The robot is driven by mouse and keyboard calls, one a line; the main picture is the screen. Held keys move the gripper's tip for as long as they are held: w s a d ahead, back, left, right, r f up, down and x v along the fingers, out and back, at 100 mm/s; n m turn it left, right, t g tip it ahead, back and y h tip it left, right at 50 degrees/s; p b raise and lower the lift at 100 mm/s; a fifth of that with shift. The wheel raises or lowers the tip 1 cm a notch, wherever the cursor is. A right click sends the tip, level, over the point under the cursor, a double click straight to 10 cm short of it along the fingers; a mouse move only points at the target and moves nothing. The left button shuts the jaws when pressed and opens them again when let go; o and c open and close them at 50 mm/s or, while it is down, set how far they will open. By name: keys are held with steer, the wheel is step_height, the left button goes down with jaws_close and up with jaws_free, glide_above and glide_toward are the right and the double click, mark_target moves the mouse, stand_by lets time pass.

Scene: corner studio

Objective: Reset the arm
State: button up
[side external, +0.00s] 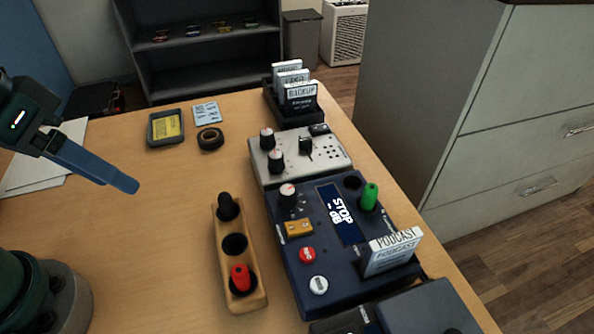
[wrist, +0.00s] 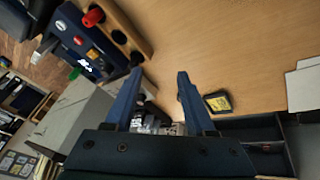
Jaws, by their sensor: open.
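My gripper (side external: 122,182) is at the left of the side external view, raised above the wooden table and away from the devices, with one blue finger plainly visible. In the wrist view my gripper (wrist: 159,78) has its two blue fingers spread apart with nothing held between them. The dark blue mixer (side external: 318,250) shows "STOP" on its screen. A green plug (side external: 369,196) and a PODCAST card (side external: 391,253) stand upright on it.
A wooden holder (side external: 236,262) carries a black plug and a red plug (side external: 241,277), with an empty middle hole. A grey device (side external: 300,157), a card rack (side external: 293,112), a tape roll (side external: 210,139) and papers (side external: 38,160) lie around. The table's left middle is clear.

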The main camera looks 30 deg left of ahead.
steer(key=a+y, duration=0.1)
steer(key=a+m+t, duration=0.1)
steer(key=a, duration=0.1)
steer(key=shift+s+a+r+y, duration=0.1)
steer(key=shift+s+r+y, duration=0.1)
steer(key=shift+y, duration=0.2)
stand_by(0.9)
